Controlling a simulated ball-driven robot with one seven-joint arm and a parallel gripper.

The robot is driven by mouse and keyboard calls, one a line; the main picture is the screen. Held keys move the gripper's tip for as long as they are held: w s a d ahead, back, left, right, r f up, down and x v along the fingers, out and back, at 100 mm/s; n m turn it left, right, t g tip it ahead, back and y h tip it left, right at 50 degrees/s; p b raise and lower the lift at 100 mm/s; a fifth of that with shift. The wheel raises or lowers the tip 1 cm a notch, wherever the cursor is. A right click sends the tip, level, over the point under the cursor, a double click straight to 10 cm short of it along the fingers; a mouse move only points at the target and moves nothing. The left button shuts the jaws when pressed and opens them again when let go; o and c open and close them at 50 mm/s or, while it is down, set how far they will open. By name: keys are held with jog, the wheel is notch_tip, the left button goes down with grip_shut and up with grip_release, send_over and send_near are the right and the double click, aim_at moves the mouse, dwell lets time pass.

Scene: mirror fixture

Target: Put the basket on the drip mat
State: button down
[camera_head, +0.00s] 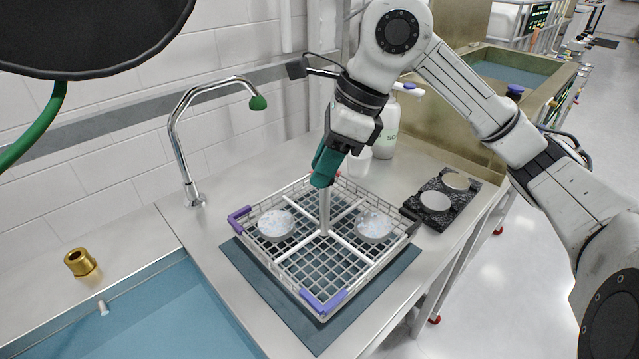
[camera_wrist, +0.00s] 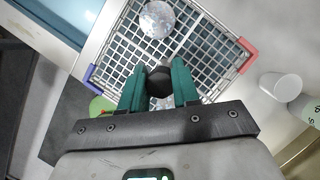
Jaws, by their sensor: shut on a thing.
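The basket (camera_head: 322,302) is a white wire rack with purple and dark corner pieces and a central grey post. It holds two round shiny discs, one left (camera_head: 276,225) and one right (camera_head: 374,226). My gripper (camera_head: 322,182) has teal fingers shut on the top of the post. The drip mat (camera_head: 318,338) is a flat dark blue-green sheet on the steel counter. The basket is over the mat, which shows along its front left and front right sides. I cannot tell whether the basket touches it. In the wrist view the fingers (camera_wrist: 160,85) flank the post's dark top above the basket grid.
A chrome tap (camera_head: 180,140) with a green tip stands behind left. A blue basin (camera_head: 150,320) is at the front left, with a brass fitting (camera_head: 80,262) beside it. A black stand (camera_head: 462,204) with discs is on the right. White bottles (camera_head: 388,130) stand behind.

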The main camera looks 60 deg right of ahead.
jog(key=shift+w+a+f, duration=0.15)
jog(key=shift+a+f, duration=0.1)
jog(key=shift+f, duration=0.05)
jog(key=shift+w+f, duration=0.1)
jog(key=shift+f, duration=1.65)
jog(key=c, duration=0.8)
grip_release()
jog(key=v, duration=1.2)
